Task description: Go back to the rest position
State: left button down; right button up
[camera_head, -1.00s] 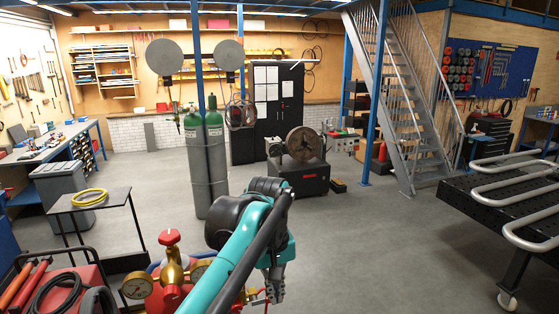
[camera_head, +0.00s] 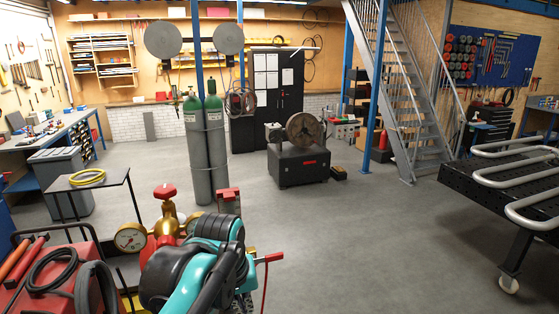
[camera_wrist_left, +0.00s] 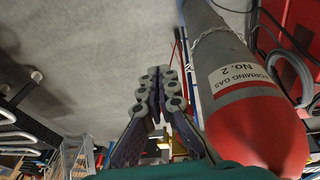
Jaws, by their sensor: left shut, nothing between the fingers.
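My left arm shows at the bottom middle of the head view, folded low with its teal and black links. My left gripper (camera_wrist_left: 160,84) is clear in the left wrist view; its dark, grey-knuckled fingers are together and hold nothing. They are above the grey floor (camera_wrist_left: 85,75), beside a gas cylinder (camera_wrist_left: 245,100) with a red shoulder and a "Forming Gas No. 2" label. The fingers appear apart from the cylinder. My right gripper is in neither view.
A brass regulator (camera_head: 170,225) with a red knob and gauge stands close by my left arm. A red machine (camera_head: 50,285) is at the lower left. Tall grey cylinders (camera_head: 205,150) stand behind. A black table (camera_head: 480,190) with pipe coils (camera_head: 510,170) is at right. The middle floor is clear.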

pick_arm(q)
jog(key=s+a+f+t+b, duration=0.1)
jog(key=s+a+f+b, duration=0.2)
jog(key=f+b, duration=0.4)
jog(key=s+a+f+m+t+b, duration=0.1)
jog(key=f+b, duration=0.6)
jog(key=f, duration=0.9)
jog(key=s+a+f+m+t+b, duration=0.1)
jog(key=s+a+f+b, duration=0.4)
jog(key=f, duration=0.7)
jog(key=shift+s+a+t+y+b, duration=0.15)
jog(key=shift+a+t+y+b, duration=0.25)
jog(key=shift+a+t+b, duration=0.45)
jog(key=shift+d, duration=0.2)
jog(key=c, duration=2.3)
grip_release()
